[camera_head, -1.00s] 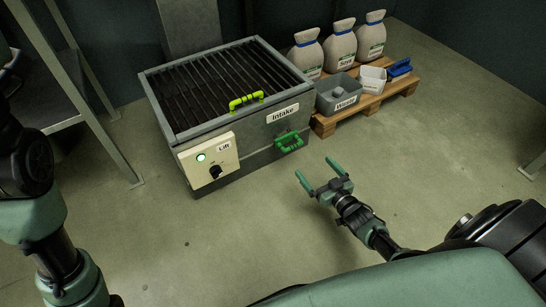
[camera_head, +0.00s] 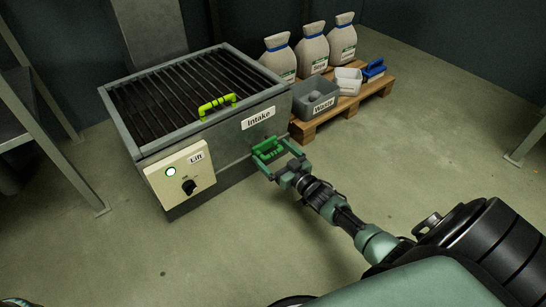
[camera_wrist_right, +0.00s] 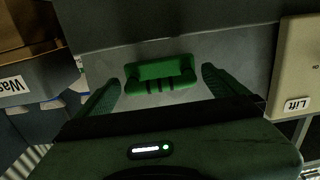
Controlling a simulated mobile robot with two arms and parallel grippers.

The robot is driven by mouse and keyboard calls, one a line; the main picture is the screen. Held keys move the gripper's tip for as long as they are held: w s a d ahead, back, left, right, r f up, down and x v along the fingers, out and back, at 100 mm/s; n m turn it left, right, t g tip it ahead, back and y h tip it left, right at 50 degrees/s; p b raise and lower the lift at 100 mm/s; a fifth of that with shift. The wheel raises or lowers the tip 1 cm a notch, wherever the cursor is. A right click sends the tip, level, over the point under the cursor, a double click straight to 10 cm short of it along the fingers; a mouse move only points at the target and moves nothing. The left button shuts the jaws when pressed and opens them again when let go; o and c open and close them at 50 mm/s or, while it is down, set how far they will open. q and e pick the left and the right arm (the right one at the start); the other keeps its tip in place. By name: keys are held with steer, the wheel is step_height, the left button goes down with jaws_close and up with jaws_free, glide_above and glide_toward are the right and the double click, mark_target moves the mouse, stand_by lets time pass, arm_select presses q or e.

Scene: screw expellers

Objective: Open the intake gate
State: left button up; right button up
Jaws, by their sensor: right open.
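The grey intake box (camera_head: 232,139) carries an "Intake" label and has a dark barred grate (camera_head: 180,95) on top with a lime handle (camera_head: 217,105). A dark green handle (camera_head: 267,149) sits on the lower front face; it also shows in the right wrist view (camera_wrist_right: 160,72). My right gripper (camera_head: 271,167) is open, with its fingers on either side of the green handle. In the right wrist view the handle lies between and beyond the two fingers (camera_wrist_right: 160,88), with gaps on both sides. My left gripper is not in view.
A cream "Lift" panel (camera_head: 180,172) with a black knob and lit green button is left of the handle. A grey "Waste" bin (camera_head: 316,98), a white bin (camera_head: 348,80) and sacks (camera_head: 313,50) stand on a pallet (camera_head: 340,111) to the right. The floor in front is clear.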

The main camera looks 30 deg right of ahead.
mark_target(274, 155)
steer(key=c, duration=2)
steer(key=s+p, duration=0.2)
steer(key=s, duration=0.1)
steer(key=shift+s+r+p, duration=0.15)
steer(key=shift+s+p, duration=0.05)
steer(key=shift+p, duration=0.2)
steer(key=shift+c, duration=0.2)
steer(key=shift+s+d, duration=0.1)
steer(key=shift+s, duration=0.25)
steer(key=o, duration=2)
steer(key=shift+o, duration=0.2)
